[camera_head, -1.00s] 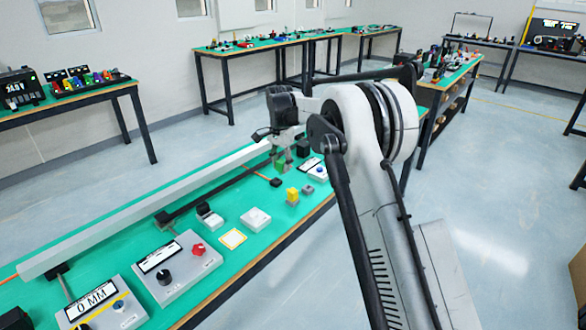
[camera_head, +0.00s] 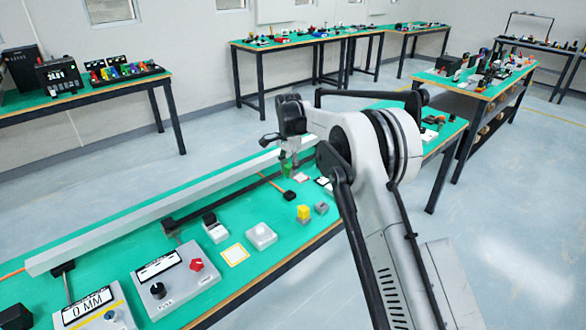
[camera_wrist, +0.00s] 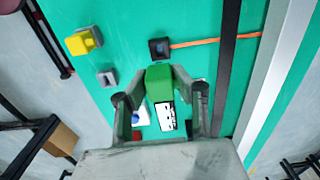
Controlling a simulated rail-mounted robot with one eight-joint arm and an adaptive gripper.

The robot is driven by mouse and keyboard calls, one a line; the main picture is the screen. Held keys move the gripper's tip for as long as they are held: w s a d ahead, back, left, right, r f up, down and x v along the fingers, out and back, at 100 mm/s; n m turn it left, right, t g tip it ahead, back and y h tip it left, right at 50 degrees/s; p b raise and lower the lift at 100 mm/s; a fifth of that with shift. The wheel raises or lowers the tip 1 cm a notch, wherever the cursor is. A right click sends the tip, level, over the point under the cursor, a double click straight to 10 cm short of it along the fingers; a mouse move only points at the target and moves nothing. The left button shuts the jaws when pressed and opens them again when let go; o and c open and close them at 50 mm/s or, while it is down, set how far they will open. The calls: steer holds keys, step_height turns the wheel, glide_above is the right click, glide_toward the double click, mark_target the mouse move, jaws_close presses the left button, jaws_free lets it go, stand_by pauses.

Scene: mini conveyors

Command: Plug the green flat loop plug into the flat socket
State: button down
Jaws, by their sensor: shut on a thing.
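The green plug (camera_wrist: 160,82) is a block held between the two fingertips of my gripper (camera_wrist: 158,92) in the wrist view. It also shows as a small green patch (camera_head: 286,171) under my gripper (camera_head: 288,163) in the head view, above the green table. A black block with a square recess (camera_wrist: 159,48) and an orange cable lies beyond the plug in the wrist view, apart from it; it is also in the head view (camera_head: 290,195). A small grey block (camera_wrist: 107,77) sits to the left. I cannot tell which of these is the flat socket.
A yellow block on a grey base (camera_wrist: 84,41) stands near the grey block. A long light rail (camera_head: 170,208) and a dark strip run along the bench's back. A white card (camera_wrist: 165,116) and a blue-button box lie partly behind my fingers. Control boxes (camera_head: 176,281) fill the front left.

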mark_target(290, 165)
steer(key=shift+f, duration=0.1)
steer(key=shift+f+b, duration=1.65)
steer(key=shift+f, duration=1.15)
steer(key=shift+f+b, duration=1.05)
steer(key=shift+f, duration=0.3)
stand_by(0.4)
steer(key=c, duration=1.4)
jaws_free()
steer(key=shift+o, duration=0.2)
steer(key=shift+r, duration=0.1)
step_height(290, 165, up, 12)
steer(key=shift+f, duration=0.1)
steer(key=shift+d, duration=0.1)
